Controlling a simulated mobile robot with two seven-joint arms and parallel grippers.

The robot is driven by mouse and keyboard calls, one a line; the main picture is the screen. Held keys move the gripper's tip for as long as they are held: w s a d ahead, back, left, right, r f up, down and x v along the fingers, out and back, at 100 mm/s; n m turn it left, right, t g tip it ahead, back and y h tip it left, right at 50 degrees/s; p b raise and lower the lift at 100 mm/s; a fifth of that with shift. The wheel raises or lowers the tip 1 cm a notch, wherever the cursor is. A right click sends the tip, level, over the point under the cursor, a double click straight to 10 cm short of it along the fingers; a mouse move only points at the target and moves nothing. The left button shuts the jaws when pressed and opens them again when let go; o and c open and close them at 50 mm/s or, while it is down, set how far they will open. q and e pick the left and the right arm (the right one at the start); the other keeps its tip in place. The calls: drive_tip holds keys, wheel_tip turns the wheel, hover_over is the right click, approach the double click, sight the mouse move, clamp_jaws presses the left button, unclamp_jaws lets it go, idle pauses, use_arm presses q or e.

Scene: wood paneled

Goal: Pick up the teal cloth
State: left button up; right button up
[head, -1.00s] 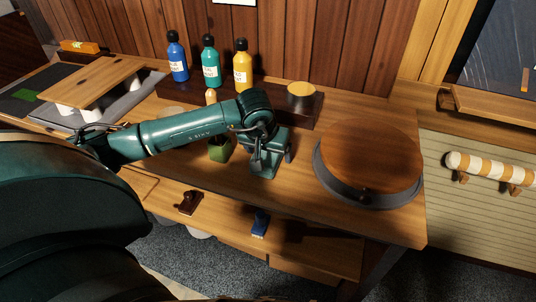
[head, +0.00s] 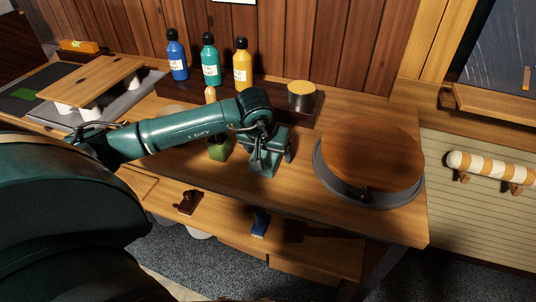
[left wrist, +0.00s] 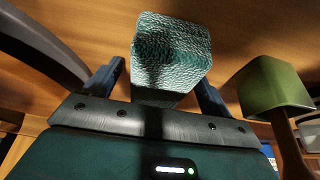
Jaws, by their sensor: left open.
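The teal cloth (left wrist: 172,50) shows in the left wrist view as a folded, textured teal and white block on the wooden counter. It lies ahead of my left gripper (left wrist: 160,85), whose two fingers are spread apart near its left and right sides. I cannot tell whether either finger touches it. In the head view my left gripper (head: 266,165) points down over the counter, and I cannot make out the cloth there. My right gripper is not in view.
A round wooden-topped piece (head: 370,160) stands to the right. Several bottles, including a teal one (head: 210,65), stand behind.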

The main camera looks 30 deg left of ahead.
use_arm(q)
drive_tip(key=shift+c, duration=0.2)
drive_tip(key=c, duration=1)
wheel_tip(320, 180, up, 11)
drive_tip(key=shift+f, duration=0.2)
drive_tip(key=shift+c, duration=0.2)
